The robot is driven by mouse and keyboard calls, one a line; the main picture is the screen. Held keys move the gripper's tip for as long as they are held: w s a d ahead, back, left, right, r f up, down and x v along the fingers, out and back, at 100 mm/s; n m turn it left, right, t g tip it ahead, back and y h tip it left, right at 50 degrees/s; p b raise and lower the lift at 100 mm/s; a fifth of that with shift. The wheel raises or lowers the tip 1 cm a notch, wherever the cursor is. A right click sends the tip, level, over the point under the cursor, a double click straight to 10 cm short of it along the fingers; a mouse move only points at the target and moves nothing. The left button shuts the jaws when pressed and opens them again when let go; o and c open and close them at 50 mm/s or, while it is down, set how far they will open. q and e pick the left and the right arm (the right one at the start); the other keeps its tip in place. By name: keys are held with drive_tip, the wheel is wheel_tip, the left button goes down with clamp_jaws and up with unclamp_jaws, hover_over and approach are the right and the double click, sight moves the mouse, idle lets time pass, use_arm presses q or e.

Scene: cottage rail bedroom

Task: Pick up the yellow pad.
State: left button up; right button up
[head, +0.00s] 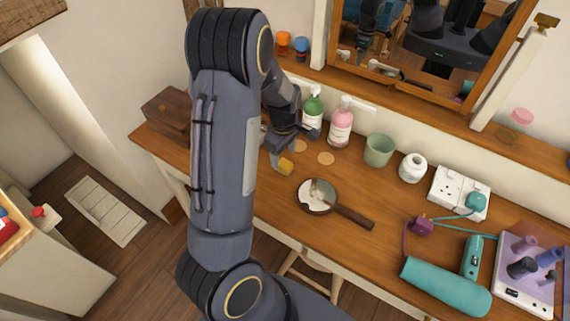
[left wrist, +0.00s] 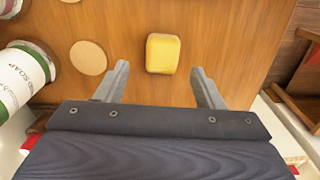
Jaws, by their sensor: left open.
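In the left wrist view the pad (left wrist: 163,54) shows just beyond and between the two fingertips, nearer the middle than either finger. My left gripper (head: 284,152) reaches down beside the pad from above. In the left wrist view the left gripper (left wrist: 160,75) is open and empty, with its fingers apart. In the head view, my left arm hides part of the table. My right gripper is not in view.
A green bottle (head: 312,108) and a pink bottle (head: 341,122) stand close behind the gripper. Round tan discs (head: 326,158) lie near the pad. A handled round mirror (head: 317,197) lies to the right. A wooden box (head: 168,115) stands at left.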

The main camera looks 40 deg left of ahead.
sight(283, 162)
use_arm(q)
wheel_tip(283, 162, down, 4)
drive_tip(key=shift+s+r, duration=0.1)
drive_tip(key=shift+r, duration=0.15)
drive_tip(key=c, duration=1.1)
drive_tip(key=shift+o, duration=0.2)
drive_tip(key=shift+r, duration=0.15)
drive_tip(key=shift+r, duration=0.25)
wheel_tip(283, 162, up, 2)
drive_tip(key=shift+r, duration=0.1)
drive_tip(key=s+d+r+p, duration=0.1)
drive_tip(key=s+d+r, duration=0.8)
drive_tip(key=s+r, duration=0.1)
drive_tip(key=shift+s, duration=0.3)
